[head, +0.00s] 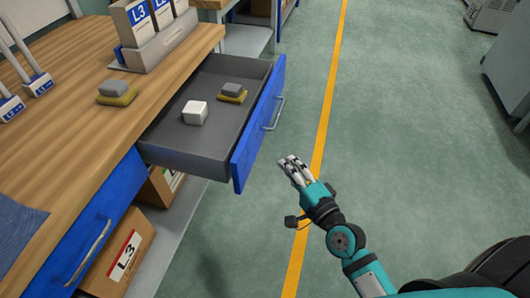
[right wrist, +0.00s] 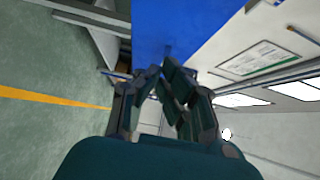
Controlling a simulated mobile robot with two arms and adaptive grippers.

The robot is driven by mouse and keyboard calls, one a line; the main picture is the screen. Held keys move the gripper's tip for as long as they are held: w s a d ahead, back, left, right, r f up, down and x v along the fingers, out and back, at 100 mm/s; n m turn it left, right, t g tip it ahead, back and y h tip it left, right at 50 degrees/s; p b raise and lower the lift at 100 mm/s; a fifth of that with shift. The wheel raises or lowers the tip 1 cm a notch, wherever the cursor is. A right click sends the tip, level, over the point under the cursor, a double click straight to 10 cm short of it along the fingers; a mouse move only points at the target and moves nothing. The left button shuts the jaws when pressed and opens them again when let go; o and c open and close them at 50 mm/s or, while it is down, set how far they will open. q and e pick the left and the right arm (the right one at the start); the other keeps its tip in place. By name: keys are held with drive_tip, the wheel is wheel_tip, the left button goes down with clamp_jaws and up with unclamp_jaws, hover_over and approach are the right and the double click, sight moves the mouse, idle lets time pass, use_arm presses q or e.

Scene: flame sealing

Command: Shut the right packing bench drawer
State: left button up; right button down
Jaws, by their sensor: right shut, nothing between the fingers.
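The right packing bench drawer (head: 205,112) stands pulled out from the wooden bench in the head view. Its blue front (head: 258,125) has a metal handle (head: 273,114) facing right. Inside lie a white block (head: 195,112) and a grey block on a yellow pad (head: 232,92). My right gripper (head: 291,166) is shut and empty, in front of the drawer front and lower in the picture than its handle, apart from it. In the right wrist view the gripper's fingers (right wrist: 160,92) point toward the blue drawer front (right wrist: 180,30). My left gripper is not in view.
The bench top (head: 70,120) carries a grey and yellow block pair (head: 117,92) and a holder with L3 labels (head: 160,40). Another blue drawer (head: 100,235) at the lower left is shut. A cardboard box (head: 120,262) sits below. Green floor (head: 420,140) lies clear to the right.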

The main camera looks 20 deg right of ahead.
sight(257, 141)
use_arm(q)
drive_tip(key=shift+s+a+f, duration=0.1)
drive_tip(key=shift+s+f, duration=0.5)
use_arm(e)
drive_tip(key=shift+w+a, duration=0.65)
drive_tip(key=shift+w, duration=0.35)
drive_tip(key=shift+w+a, duration=0.7)
drive_tip(key=shift+w, duration=0.3)
drive_tip(key=shift+w+a, duration=0.65)
drive_tip(key=shift+w, duration=0.35)
drive_tip(key=shift+w, duration=0.1)
